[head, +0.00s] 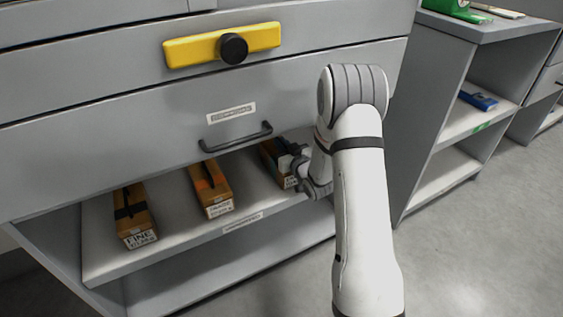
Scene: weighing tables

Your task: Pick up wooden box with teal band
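Three long wooden boxes with white end labels lie on the shelf below the drawer. The right box (274,155) is partly hidden by my gripper (295,162), and the colour of any band on it cannot be made out. The middle box (212,196) has an orange-red band. The left box (132,222) has a black band. My gripper is at the right box's near right side, its dark fingers over or against the box. I cannot tell whether they touch it or how far apart they are.
A grey drawer front with a dark handle (236,137) overhangs the shelf (180,252) closely. A yellow bar with a black knob (232,48) is on the front above. A second shelf unit at right holds a blue object (478,100). Open floor (470,250) lies at lower right.

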